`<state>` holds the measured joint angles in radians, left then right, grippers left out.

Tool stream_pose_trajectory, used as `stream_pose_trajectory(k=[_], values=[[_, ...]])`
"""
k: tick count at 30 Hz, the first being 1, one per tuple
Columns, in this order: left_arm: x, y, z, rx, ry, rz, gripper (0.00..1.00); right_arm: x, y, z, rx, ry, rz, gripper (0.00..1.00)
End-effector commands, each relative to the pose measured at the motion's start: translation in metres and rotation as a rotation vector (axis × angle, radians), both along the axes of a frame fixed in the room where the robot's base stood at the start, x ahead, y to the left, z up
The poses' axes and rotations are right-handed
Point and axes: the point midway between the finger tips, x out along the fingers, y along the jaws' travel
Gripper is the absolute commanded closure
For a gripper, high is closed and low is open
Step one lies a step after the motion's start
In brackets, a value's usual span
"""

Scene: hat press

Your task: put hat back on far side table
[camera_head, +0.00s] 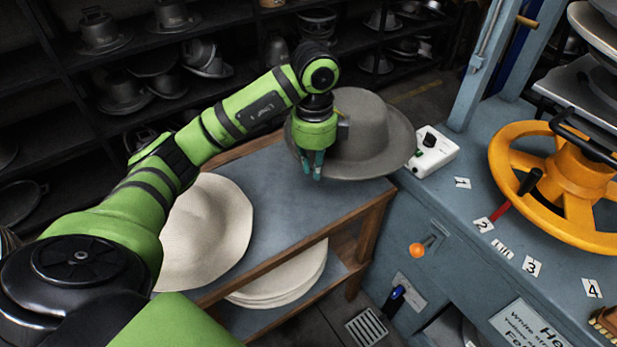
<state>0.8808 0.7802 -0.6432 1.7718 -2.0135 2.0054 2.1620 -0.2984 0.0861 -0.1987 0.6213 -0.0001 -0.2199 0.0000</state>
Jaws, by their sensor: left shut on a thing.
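A dark grey felt hat (382,130) with a round crown and wide brim is above the right end of the side table (268,178), which has a blue-grey top and wooden edges. My left gripper (313,165) is shut on the left part of the hat's brim, its teal fingers pointing down. I cannot tell whether the brim touches the table top. A cream hat (205,232) lies on the left part of the table, partly hidden behind my left arm. My right gripper is not in view.
The blue press bench (460,210) stands at the right with a yellow handwheel (510,160), a red lever and a white control box (433,152). More cream hats (285,280) are stacked on the table's lower shelf. Dark shelves with hats (103,30) line the back.

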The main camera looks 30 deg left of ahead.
Motion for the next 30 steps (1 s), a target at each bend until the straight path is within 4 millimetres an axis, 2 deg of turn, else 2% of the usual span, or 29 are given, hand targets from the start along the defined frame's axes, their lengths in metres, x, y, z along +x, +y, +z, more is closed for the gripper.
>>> stream_pose_trajectory(k=[2,5,12,21,27,30], values=[[0.004,-0.012,-0.007,-0.001,-0.002,-0.003,1.00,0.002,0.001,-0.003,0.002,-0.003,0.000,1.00],[0.003,-0.014,-0.014,-0.001,0.001,-0.002,1.00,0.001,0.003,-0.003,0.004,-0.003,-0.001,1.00],[-0.022,0.021,-0.041,0.001,0.005,0.000,1.00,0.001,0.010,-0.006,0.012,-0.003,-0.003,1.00],[-0.054,0.068,-0.071,0.002,0.005,-0.002,1.00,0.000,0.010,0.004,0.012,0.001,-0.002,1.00],[-0.059,0.078,-0.080,0.000,-0.001,-0.004,1.00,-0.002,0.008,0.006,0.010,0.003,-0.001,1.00],[-0.060,0.078,-0.093,-0.002,0.003,-0.003,1.00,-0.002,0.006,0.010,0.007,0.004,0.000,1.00]])
